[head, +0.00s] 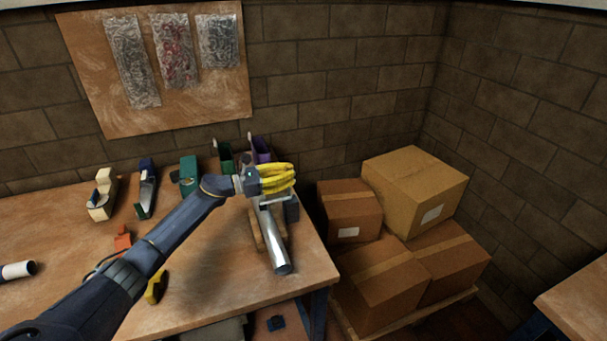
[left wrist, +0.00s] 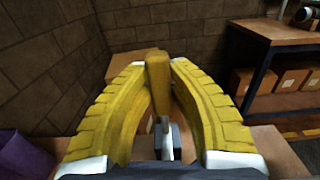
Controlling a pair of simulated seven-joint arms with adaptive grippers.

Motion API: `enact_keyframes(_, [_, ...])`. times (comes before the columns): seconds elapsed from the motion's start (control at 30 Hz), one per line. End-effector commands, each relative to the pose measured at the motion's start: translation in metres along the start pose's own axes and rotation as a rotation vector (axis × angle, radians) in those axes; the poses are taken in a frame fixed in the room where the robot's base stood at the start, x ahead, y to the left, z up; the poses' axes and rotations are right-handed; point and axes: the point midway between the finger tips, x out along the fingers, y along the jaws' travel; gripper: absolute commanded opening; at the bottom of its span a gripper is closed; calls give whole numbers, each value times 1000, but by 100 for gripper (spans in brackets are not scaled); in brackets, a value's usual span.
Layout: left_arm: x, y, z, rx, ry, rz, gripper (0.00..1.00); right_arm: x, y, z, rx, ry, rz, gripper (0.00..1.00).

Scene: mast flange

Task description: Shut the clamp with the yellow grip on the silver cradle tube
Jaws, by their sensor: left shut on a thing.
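The silver tube (head: 275,243) lies on a wooden cradle (head: 256,232) near the right end of the bench, its near end pointing toward me. My left gripper (head: 279,179) is over the tube's far end, its yellow fingers closed. In the left wrist view, the clamp's yellow grip (left wrist: 158,88) is between the fingertips, and my left gripper is shut on it. Below the grip a metal clamp arm and dark block (left wrist: 175,139) show; the dark block (head: 291,210) also shows in the head view. The fingers hide the grip in the head view. My right gripper is out of view.
Several tools line the bench's back left. Cardboard boxes (head: 414,188) are stacked on a pallet right of the bench. The bench's right edge is close to the tube.

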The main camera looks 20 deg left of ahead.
Motion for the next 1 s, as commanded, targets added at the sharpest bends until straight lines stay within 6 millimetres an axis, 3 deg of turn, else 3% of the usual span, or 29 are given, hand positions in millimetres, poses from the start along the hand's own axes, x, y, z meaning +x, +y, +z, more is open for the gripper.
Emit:
enact_keyframes(0.23, [-16, 4, 0, 1, -34, 17, 0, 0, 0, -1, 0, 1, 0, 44])
enact_keyframes(0.67, [-18, 4, 1, 1, -38, 19, 0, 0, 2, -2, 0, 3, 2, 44])
enact_keyframes(0.7, [-18, 4, 1, 1, -38, 19, 24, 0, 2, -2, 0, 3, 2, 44])
enact_keyframes(0.87, [-18, 4, 1, 1, -38, 19, 43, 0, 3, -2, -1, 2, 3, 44])
enact_keyframes(1.0, [-18, 4, 0, 0, -37, 19, 44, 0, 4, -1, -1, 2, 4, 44])
